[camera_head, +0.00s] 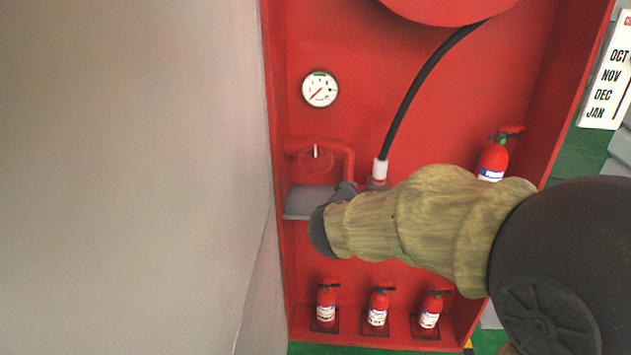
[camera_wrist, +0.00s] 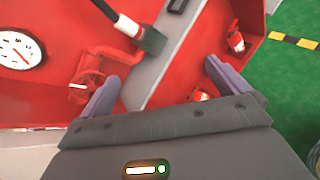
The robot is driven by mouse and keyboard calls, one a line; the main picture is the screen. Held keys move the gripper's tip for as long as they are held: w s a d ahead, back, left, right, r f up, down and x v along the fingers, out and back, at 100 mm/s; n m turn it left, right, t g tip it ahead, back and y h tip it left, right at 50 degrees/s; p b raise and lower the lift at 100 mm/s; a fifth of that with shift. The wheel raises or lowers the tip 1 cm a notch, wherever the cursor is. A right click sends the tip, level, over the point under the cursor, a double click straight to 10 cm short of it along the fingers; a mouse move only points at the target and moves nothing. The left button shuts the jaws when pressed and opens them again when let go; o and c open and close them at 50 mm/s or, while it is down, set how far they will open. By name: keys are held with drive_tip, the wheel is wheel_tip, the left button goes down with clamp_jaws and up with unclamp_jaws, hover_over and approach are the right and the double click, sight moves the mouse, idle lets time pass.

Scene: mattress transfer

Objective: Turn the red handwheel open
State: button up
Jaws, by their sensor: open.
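The red handwheel (camera_head: 316,160) is on a red pipe inside the red cabinet, with a white marker at its centre. In the wrist view the handwheel (camera_wrist: 88,82) lies just left of the left finger, outside the jaws. My gripper (camera_wrist: 162,74) is open, and nothing is held between its two purple-grey fingers. In the head view my gripper (camera_head: 346,190) is mostly hidden by my own arm, to the lower right of the handwheel. I cannot tell the exact gap between finger and wheel.
A pressure gauge (camera_head: 320,89) is above the handwheel. A grey shelf (camera_head: 303,204) lies below it. A black hose (camera_head: 420,85) runs to a white fitting on the right. Several fire extinguishers (camera_head: 377,307) stand in the cabinet. A grey wall (camera_head: 130,180) fills the left.

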sight(315, 163)
drive_tip(key=w+a+n+t+y+b, duration=0.2)
drive_tip(key=a+n+t+y+b, duration=0.2)
drive_tip(key=a+n+b, duration=0.5)
drive_tip(key=a+t+b, duration=0.1)
drive_tip(key=a+t, duration=0.1)
drive_tip(key=a, duration=0.1)
drive_tip(key=shift+w+a+f+t+b, duration=0.2)
drive_tip(key=shift+w+a+t+b, duration=0.1)
drive_tip(key=shift+w+b, duration=0.1)
drive_tip(key=w, duration=1.7)
drive_tip(key=shift+w+d, duration=0.2)
drive_tip(key=shift+d, duration=0.1)
drive_tip(key=c, duration=0.9)
